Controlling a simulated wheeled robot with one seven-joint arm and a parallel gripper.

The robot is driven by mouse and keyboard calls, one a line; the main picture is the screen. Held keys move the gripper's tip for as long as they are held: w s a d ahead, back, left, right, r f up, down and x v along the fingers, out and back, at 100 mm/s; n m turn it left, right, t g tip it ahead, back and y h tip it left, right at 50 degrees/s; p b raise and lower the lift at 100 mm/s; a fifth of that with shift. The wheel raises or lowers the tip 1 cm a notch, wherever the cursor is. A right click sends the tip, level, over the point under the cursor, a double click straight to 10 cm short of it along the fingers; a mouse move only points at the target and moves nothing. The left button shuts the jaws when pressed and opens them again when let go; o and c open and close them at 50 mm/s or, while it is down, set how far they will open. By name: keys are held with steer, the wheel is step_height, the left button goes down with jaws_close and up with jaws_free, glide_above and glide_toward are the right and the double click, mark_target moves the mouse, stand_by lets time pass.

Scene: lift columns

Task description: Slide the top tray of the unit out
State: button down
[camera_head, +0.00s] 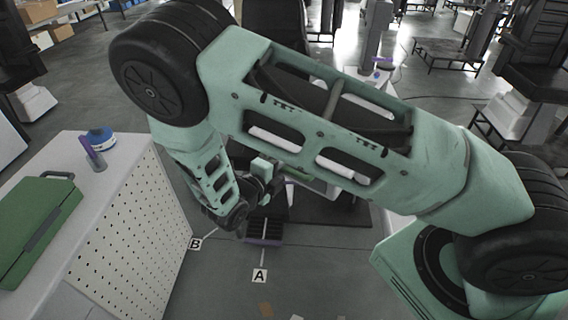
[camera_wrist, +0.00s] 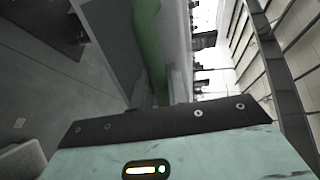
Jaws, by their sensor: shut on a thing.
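In the camera_head view my arm crosses most of the frame and hides much of the unit behind it. A pale part of the unit (camera_head: 325,187) shows under the arm. My gripper (camera_head: 275,170) is small and partly hidden there, shut at the unit's green edge, which looks like the top tray's front (camera_head: 298,174). In the camera_wrist view a green strip (camera_wrist: 150,50) runs along a pale panel (camera_wrist: 177,40) just beyond my gripper's body. The fingertips and the exact contact are hidden in that view.
At left a white bench with a perforated side (camera_head: 125,230) carries a green case (camera_head: 38,225), a blue-and-white roll (camera_head: 102,139) and a purple object (camera_head: 93,153). A dark purple-edged piece (camera_head: 265,228) is low near label A (camera_head: 260,275). Floor in front is mostly clear.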

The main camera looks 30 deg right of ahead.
steer(key=c, duration=1.4)
jaws_free()
steer(key=shift+d, duration=0.1)
steer(key=b+v, duration=0.6)
steer(key=v, duration=1.1)
steer(key=shift+a, duration=0.25)
steer(key=shift+f, duration=0.1)
